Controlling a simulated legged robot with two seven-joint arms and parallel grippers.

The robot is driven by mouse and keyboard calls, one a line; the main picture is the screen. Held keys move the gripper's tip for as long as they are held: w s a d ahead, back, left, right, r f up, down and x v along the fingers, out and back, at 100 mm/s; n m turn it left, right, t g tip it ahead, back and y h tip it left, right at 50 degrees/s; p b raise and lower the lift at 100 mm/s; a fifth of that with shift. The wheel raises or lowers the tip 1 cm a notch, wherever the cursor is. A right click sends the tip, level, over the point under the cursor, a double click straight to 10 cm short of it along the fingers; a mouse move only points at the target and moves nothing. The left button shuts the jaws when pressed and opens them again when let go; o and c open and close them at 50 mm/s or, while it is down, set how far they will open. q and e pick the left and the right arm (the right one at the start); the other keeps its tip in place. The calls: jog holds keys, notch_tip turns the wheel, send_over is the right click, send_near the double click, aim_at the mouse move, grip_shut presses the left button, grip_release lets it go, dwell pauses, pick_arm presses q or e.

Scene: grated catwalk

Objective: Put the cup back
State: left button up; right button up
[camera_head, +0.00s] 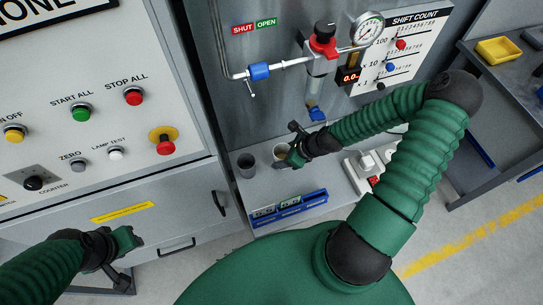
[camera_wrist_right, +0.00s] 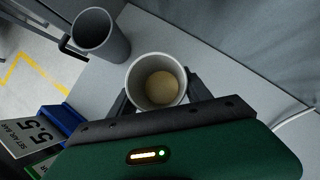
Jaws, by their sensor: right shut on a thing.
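A pale cup (camera_head: 281,152) with something tan inside is between the fingers of my right gripper (camera_head: 291,156). The wrist view looks down into this cup (camera_wrist_right: 135,84), upright, with a dark finger on either side of it. My right gripper is shut on it. I cannot tell whether its base touches the grey shelf (camera_head: 262,188). A darker grey cup (camera_head: 246,166) stands on the shelf just left of it; it also shows in the wrist view (camera_wrist_right: 100,40). My left gripper (camera_head: 134,239) is at the lower left, away from the cups; its finger gap is unclear.
A blue holder with cards (camera_head: 290,209) lies along the shelf's front edge. White sockets (camera_head: 366,172) stand to the right on the shelf. A button panel (camera_head: 80,110) is at left.

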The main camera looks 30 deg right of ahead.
aim_at(281, 153)
jog(key=w+a, duration=0.1)
jog(key=w+a+f, duration=0.1)
jog(key=a, duration=0.1)
jog(key=shift+w+a+p, duration=0.25)
jog(key=shift+w+p, duration=0.05)
jog(key=shift+w, duration=0.1)
jog(key=shift+f, duration=0.3)
jog(key=shift+s+d, duration=0.1)
jog(key=shift+d, duration=0.15)
jog(key=o, duration=1)
jog(key=shift+f, duration=0.15)
jog(key=o, duration=0.5)
jog(key=shift+a, duration=0.1)
jog(key=shift+c, duration=0.2)
jog(key=v, duration=0.7)
jog(key=shift+s+r, duration=0.2)
jog(key=shift+r, duration=0.2)
